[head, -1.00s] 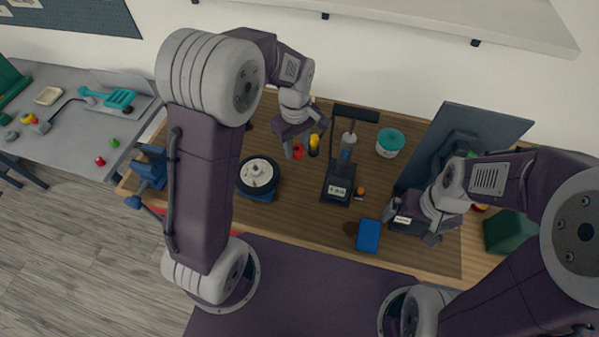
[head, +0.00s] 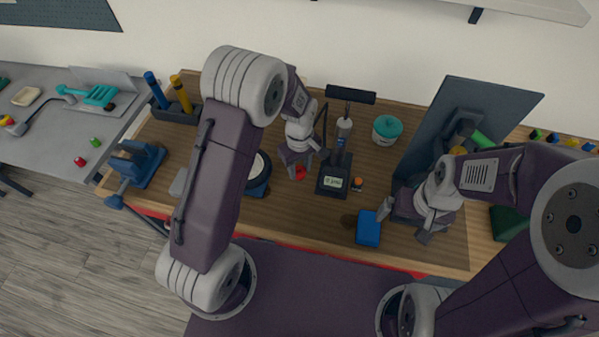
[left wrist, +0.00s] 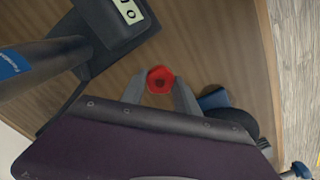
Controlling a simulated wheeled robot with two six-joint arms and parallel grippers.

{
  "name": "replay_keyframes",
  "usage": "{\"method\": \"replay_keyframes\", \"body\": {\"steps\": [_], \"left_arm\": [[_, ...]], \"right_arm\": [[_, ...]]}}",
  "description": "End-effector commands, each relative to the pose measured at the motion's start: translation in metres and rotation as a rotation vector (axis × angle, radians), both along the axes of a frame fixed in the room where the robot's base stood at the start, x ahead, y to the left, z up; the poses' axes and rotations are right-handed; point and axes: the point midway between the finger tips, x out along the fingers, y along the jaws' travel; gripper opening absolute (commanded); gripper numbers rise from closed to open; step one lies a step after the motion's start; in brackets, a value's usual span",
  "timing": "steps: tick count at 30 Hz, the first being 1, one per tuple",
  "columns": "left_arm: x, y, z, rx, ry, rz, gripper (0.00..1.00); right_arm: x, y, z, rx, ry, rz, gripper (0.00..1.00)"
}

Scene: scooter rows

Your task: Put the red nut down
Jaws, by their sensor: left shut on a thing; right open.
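The red nut (left wrist: 160,80) is between the fingertips of my left gripper (left wrist: 158,88) in the left wrist view. In the head view the red nut (head: 300,173) shows just below my left gripper (head: 297,168), over the wooden bench (head: 290,215). I cannot tell whether the nut touches the bench top. My left gripper is shut on the nut. My right gripper (head: 402,232) is open at the right of the bench, close to a blue box (head: 368,228).
A black pump with a display (head: 332,182) stands just right of the nut. A wheel on a blue stand (head: 258,175) is to its left. A teal-lidded tub (head: 387,129) is behind. The bench front below the nut is clear.

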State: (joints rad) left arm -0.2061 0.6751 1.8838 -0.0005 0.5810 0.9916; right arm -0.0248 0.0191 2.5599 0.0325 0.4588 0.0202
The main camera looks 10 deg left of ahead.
Motion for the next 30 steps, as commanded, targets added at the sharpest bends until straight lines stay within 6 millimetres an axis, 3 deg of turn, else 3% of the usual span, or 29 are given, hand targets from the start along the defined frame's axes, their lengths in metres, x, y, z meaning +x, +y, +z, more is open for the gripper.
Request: {"method": "replay_keyframes", "body": {"steps": [4,15,16,18,26,30], "left_arm": [[-0.001,0.000,-0.023,0.001,0.004,0.000,0.00],[0.000,0.000,-0.029,0.000,0.001,0.000,0.00],[0.000,0.000,-0.028,0.000,0.001,0.000,0.42],[0.000,0.000,-0.028,0.000,0.001,0.000,0.58],[0.000,0.000,-0.027,0.000,0.001,0.000,0.58],[0.001,0.000,-0.016,0.000,-0.003,0.000,0.58]], "right_arm": [[0.000,0.000,0.002,0.000,0.000,0.000,1.00],[0.000,0.000,-0.001,0.000,0.000,0.000,1.00],[0.000,0.000,-0.001,0.000,0.000,0.000,1.00],[0.000,0.000,0.000,0.000,0.000,0.000,1.00],[0.000,0.000,0.000,0.000,0.000,0.000,1.00],[0.000,0.000,0.001,0.000,0.000,0.000,1.00]]}}
